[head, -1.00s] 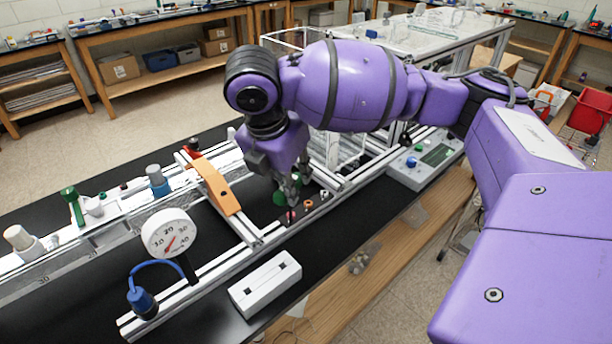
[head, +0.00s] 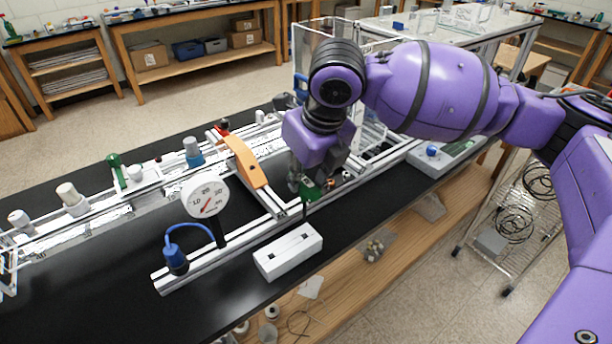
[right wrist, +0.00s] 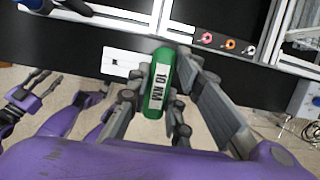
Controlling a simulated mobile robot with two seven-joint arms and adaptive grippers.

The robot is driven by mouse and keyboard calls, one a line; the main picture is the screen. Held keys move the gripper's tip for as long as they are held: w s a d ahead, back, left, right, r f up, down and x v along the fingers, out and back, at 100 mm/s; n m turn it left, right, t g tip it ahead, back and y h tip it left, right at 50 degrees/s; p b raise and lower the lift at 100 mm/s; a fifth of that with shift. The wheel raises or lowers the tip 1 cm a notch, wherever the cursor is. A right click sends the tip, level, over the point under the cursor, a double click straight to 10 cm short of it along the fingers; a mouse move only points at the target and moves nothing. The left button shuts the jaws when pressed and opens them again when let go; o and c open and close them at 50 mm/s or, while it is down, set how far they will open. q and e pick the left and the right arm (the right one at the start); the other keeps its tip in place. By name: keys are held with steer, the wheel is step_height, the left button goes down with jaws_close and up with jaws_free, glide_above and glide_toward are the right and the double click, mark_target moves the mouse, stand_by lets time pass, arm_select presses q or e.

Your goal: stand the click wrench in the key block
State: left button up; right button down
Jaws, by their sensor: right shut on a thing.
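The click wrench has a green handle (right wrist: 160,82) with a white "10 NM" label. My right gripper (right wrist: 158,98) is shut on that handle, with a finger on each side. In the head view the right gripper (head: 308,186) holds the green handle (head: 311,191) above the bench, beside the frame's front rail. A thin dark shaft seems to hang below it. The white key block (head: 288,251), with two dark slots in its top, lies on the bench nearer the front edge, apart from the wrench. It also shows in the right wrist view (right wrist: 118,64), partly hidden by a finger. My left gripper (right wrist: 32,98) is open and empty there.
A dial gauge (head: 205,196) and a blue-capped part (head: 175,258) stand left of the block. An orange bar (head: 245,162) crosses the rails. A panel with coloured sockets (right wrist: 228,44) is beyond the wrench. The black bench (head: 110,290) is clear at front left.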

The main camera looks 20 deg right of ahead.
mark_target(303, 194)
arm_select(q)
steer(key=shift+s+a+f, duration=0.1)
steer(key=shift+s, duration=0.05)
arm_select(e)
steer(key=shift+s+r, duration=0.1)
steer(key=shift+r+p, duration=0.1)
steer(key=shift+p, duration=0.2)
steer(key=shift+f, duration=0.5)
step_height(303, 194, down, 2)
steer(key=shift+f+b, duration=0.2)
steer(key=shift+b, duration=0.15)
steer(key=shift+f, duration=0.75)
arm_select(q)
steer(key=shift+a, duration=0.2)
steer(key=shift+s+f, duration=0.15)
steer(key=shift+w+a+r, duration=0.1)
steer(key=shift+w+r, duration=0.15)
steer(key=shift+r, duration=0.05)
steer(key=shift+w+r, duration=0.1)
